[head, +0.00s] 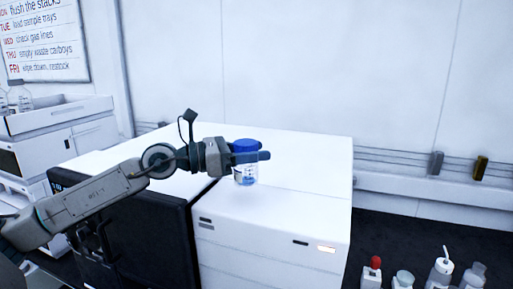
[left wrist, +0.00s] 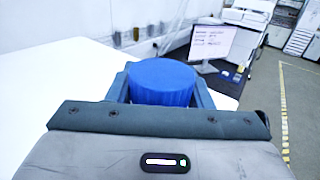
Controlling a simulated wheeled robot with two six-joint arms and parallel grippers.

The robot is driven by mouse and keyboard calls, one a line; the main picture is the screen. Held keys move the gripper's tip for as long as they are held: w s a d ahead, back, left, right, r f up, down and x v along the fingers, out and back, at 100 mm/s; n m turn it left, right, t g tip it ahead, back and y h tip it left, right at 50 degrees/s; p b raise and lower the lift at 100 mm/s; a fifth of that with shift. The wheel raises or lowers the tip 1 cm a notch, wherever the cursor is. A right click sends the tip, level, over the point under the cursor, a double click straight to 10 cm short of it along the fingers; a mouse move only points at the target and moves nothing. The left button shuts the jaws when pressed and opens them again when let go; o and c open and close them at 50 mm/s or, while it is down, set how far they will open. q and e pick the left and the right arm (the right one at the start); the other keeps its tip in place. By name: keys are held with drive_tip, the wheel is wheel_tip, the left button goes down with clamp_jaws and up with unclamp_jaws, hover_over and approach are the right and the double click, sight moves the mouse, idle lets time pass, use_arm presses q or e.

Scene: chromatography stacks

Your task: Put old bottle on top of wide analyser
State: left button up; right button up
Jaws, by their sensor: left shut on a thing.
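The old bottle (head: 245,177) is a small clear bottle with a blue cap and blue contents. My left gripper (head: 252,157) is shut on it around the cap, and the bottle is upright. The blue cap (left wrist: 163,80) shows between the fingers in the left wrist view. The wide analyser (head: 285,213) is the large white unit with a flat top, in the middle of the head view. The bottle is over its top, near the front; I cannot tell whether its base touches the surface. My right gripper is not in view.
A stacked instrument with a tray of bottles (head: 58,115) stands at the left. Several small bottles (head: 403,279) stand on the dark bench at the lower right. A wall rail runs behind. A monitor (left wrist: 210,42) shows in the left wrist view. The analyser top is otherwise clear.

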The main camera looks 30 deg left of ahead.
use_arm(q)
drive_tip(key=shift+w+a+r+p, duration=0.1)
drive_tip(key=shift+w+r+p, duration=0.05)
drive_tip(key=shift+w+p, duration=0.5)
drive_tip(key=shift+w+f+p, duration=0.2)
drive_tip(key=shift+f+p, duration=0.35)
drive_tip(key=shift+f, duration=1.5)
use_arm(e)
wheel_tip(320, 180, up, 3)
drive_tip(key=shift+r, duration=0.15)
use_arm(q)
drive_tip(key=shift+f, duration=0.15)
drive_tip(key=o, duration=1)
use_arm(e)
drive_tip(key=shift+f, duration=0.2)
use_arm(q)
drive_tip(key=shift+o, duration=0.2)
